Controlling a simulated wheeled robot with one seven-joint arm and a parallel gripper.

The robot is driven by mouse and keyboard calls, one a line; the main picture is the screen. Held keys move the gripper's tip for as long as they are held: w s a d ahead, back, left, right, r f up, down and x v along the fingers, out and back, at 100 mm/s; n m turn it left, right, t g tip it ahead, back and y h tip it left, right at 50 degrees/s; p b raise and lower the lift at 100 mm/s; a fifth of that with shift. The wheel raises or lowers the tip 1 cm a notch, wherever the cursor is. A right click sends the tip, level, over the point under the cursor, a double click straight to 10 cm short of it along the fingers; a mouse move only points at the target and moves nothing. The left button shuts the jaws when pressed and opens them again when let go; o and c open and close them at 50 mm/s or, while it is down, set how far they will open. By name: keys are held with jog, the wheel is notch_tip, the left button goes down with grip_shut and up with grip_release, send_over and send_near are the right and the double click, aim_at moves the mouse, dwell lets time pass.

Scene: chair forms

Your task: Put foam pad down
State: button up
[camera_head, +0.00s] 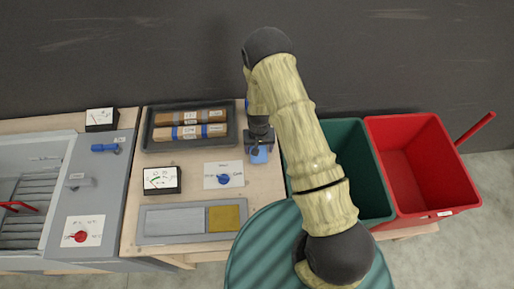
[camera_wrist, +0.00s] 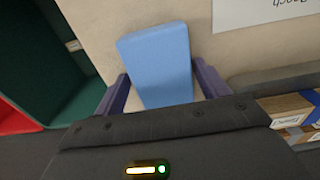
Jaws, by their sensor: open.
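The foam pad (camera_head: 259,157) is a light blue block by the right edge of the wooden bench (camera_head: 268,185). In the wrist view the pad (camera_wrist: 157,62) appears to lie on the bench top, slightly tilted in the picture. My gripper (camera_head: 259,147) is over it, pointing down. In the wrist view the purple fingers of my gripper (camera_wrist: 161,82) are open, one on each side of the pad, with small gaps. The pad's near end is hidden behind the gripper body.
A dark tray (camera_head: 148,132) holds rolls at the back. Left of the pad are a label card with a blue knob (camera_head: 223,177) and a meter (camera_head: 162,180). A grey tray (camera_head: 190,238) lies in front. A green bin (camera_head: 350,143) and a red bin (camera_head: 405,165) stand right.

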jog(key=shift+s+a+f, duration=0.1)
jog(key=shift+s+f, duration=0.15)
jog(key=shift+s, duration=0.1)
jog(key=shift+a+r, duration=0.1)
jog(key=shift+r, duration=0.2)
notch_tip(320, 180, up, 12)
jog(key=b, duration=0.3)
jog(key=shift+w+b, duration=0.3)
jog(key=shift+b, duration=0.1)
jog(key=shift+r, duration=0.15)
dwell(0.3)
